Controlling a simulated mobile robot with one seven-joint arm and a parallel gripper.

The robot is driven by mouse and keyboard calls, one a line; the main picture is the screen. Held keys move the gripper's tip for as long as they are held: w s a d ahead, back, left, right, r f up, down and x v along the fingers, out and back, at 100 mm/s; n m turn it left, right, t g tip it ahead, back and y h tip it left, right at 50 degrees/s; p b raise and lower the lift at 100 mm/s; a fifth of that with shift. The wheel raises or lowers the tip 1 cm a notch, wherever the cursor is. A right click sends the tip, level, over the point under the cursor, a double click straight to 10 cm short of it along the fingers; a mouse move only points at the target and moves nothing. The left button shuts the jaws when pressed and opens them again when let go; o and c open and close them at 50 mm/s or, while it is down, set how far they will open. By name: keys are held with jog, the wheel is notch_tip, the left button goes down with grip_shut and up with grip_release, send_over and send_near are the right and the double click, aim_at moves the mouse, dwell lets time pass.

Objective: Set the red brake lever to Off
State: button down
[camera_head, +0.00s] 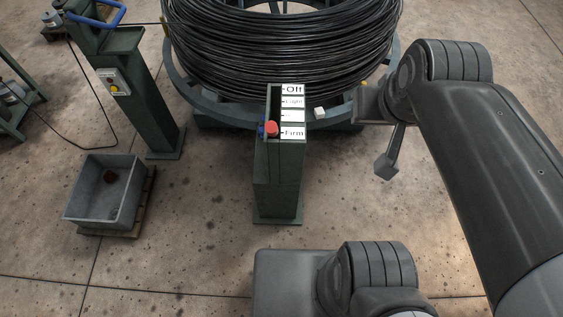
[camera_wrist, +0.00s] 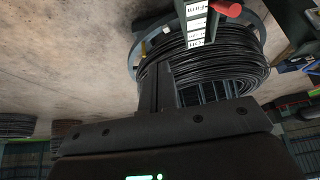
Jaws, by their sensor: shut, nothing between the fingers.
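The brake lever's red knob (camera_head: 272,128) sits low in the slot of a dark green post (camera_head: 277,190), beside the "Firm" label (camera_head: 292,133). The "Off" label (camera_head: 292,89) is at the slot's far end, with "Light" below it and a third label too small to read. In the wrist view the red knob (camera_wrist: 228,8) is at the top edge and the labels appear upside down. My gripper (camera_wrist: 156,72) is shut and empty, pointing toward the wire coil side. It is apart from the knob; in the head view my arm's end is right of the post.
A large drum of black wire (camera_head: 285,50) stands directly behind the post, with a blue-grey ring around it. A small white block (camera_head: 319,113) rests on the ring. A grey bin (camera_head: 105,190) and a green post with buttons (camera_head: 135,95) stand left. Open floor lies between.

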dwell(0.3)
jog(key=m+t+h, duration=1.3)
jog(key=m+h, duration=0.1)
jog(key=m, duration=1.5)
send_near(274, 134)
jog(key=s, duration=0.8)
jog(key=w+d+r, duration=0.2)
jog(key=w, duration=0.3)
jog(key=w+d+r, duration=0.1)
jog(key=w+r, duration=0.2)
jog(key=w, duration=0.3)
jog(key=shift+d, duration=0.4)
jog(key=shift+w+r+g, duration=0.1)
jog(key=shift+g, duration=0.2)
